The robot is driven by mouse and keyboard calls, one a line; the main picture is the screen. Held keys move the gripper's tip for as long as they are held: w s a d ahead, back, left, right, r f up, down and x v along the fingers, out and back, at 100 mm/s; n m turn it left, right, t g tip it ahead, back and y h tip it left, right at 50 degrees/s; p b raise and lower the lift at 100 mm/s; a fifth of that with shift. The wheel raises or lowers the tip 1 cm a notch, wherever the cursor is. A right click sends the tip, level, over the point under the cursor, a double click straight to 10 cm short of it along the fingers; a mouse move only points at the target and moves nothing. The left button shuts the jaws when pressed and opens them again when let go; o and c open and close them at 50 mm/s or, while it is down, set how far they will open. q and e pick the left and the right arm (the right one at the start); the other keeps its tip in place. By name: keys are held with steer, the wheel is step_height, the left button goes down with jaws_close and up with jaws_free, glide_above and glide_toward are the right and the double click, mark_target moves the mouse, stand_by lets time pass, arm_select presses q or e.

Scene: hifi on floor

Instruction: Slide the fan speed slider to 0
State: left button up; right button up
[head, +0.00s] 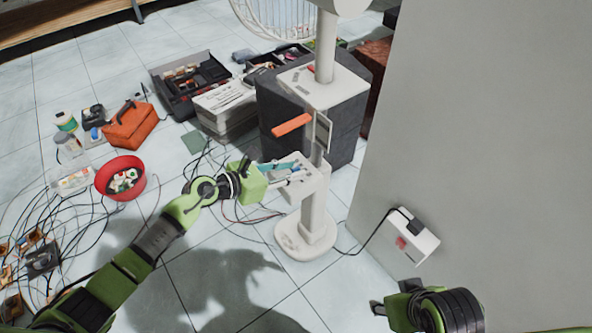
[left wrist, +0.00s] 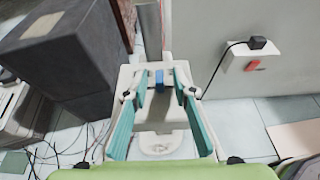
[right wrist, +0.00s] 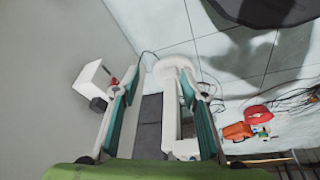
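The white standing fan (head: 318,215) has a control box partway up its column, which my left gripper (head: 292,168) reaches from the left. In the left wrist view, a blue tab (left wrist: 159,79), which looks like the slider knob, stands on the white control panel (left wrist: 126,78). My left gripper (left wrist: 159,88) is open, with its teal fingers on either side of the tab and a gap visible. The slider's markings are too small to read. My right gripper (head: 378,308) is low at the right in the head view; it is open and empty in the right wrist view (right wrist: 160,78).
A grey wall (head: 455,130) with a white socket box (head: 412,236) stands to the right. A dark block (head: 345,128) is behind the fan. A red bowl (head: 112,190), an orange toolbox (head: 131,127) and loose cables lie at the left. Floor in front is clear.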

arm_select(q)
steer(key=shift+x, duration=1.1)
arm_select(e)
steer(key=shift+f, duration=0.35)
arm_select(q)
jaws_close()
steer(key=shift+w+a+b, duration=0.1)
steer(key=shift+w+b, duration=0.05)
steer(key=shift+b, duration=0.15)
steer(key=shift+w+a+f+b, duration=0.2)
steer(key=shift+w+a+b, duration=0.35)
steer(key=shift+w+b, duration=0.2)
steer(key=shift+w+a+r+b, duration=0.1)
steer(key=shift+w+a+b, duration=0.5)
steer(key=shift+w+b, duration=0.2)
steer(key=shift+w+a+r, duration=0.1)
steer(key=shift+w, duration=0.05)
arm_select(e)
steer(key=w+a+r+t, duration=0.2)
steer(key=w+t, duration=0.1)
steer(key=w, duration=0.3)
steer(key=w+a+r+t+y, duration=0.1)
steer(key=w+a+r+t, duration=0.1)
steer(key=w, duration=0.4)
steer(key=shift+w+r+t+y, duration=0.3)
steer(key=shift+r+t, duration=0.15)
steer(key=shift+t, duration=0.25)
